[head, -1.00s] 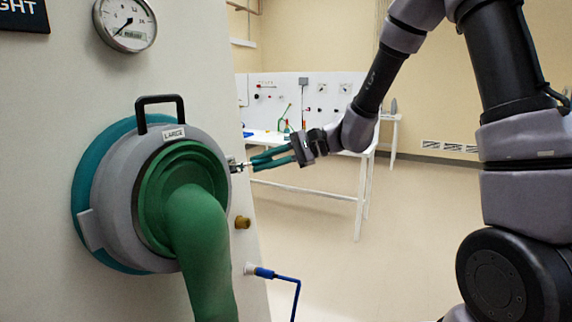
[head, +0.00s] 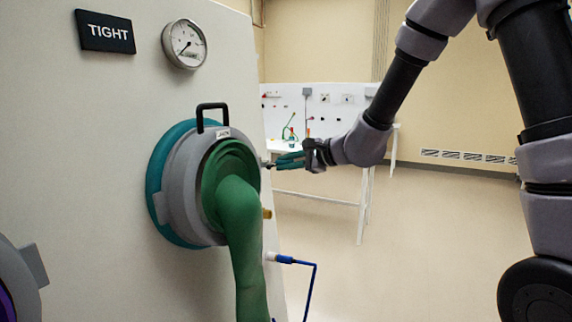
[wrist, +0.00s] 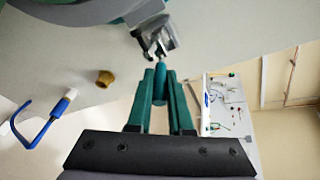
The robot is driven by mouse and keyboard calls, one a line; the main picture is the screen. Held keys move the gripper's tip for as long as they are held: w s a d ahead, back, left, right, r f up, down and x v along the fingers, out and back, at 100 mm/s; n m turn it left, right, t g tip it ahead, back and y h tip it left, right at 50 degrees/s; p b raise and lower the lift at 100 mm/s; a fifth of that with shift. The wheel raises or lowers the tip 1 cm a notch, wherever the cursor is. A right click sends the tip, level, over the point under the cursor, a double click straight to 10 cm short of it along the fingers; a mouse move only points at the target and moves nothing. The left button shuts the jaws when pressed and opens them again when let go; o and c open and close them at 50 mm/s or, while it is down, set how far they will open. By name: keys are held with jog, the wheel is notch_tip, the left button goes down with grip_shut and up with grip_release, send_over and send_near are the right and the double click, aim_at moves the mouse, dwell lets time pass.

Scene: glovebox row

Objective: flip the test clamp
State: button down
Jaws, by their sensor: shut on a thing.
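The test clamp, a small grey metal fitting (wrist: 155,38) with a teal bar handle (wrist: 159,84), is fixed to the pale panel beside the round glove port, in the wrist view. My gripper (wrist: 160,78) has its teal fingers on both sides of that handle and is shut on it. In the head view my gripper (head: 280,162) is at the panel's right edge, just right of the port, and the clamp looks tiny there. The fingers hide part of the handle.
The grey and teal glove port (head: 180,190) has a black handle and a hanging green glove (head: 240,230). A brass knob (wrist: 105,79) and a blue hose (head: 305,265) sit below the clamp. A gauge (head: 185,44) and TIGHT sign (head: 105,32) are above. Open floor lies right.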

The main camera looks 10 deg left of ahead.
jog(key=shift+f, duration=0.1)
dwell(0.3)
jog(key=c, duration=0.8)
grip_release()
jog(key=shift+s, duration=0.1)
jog(key=v, duration=1)
jog(key=shift+s+d, duration=0.25)
jog(key=shift+d, duration=0.05)
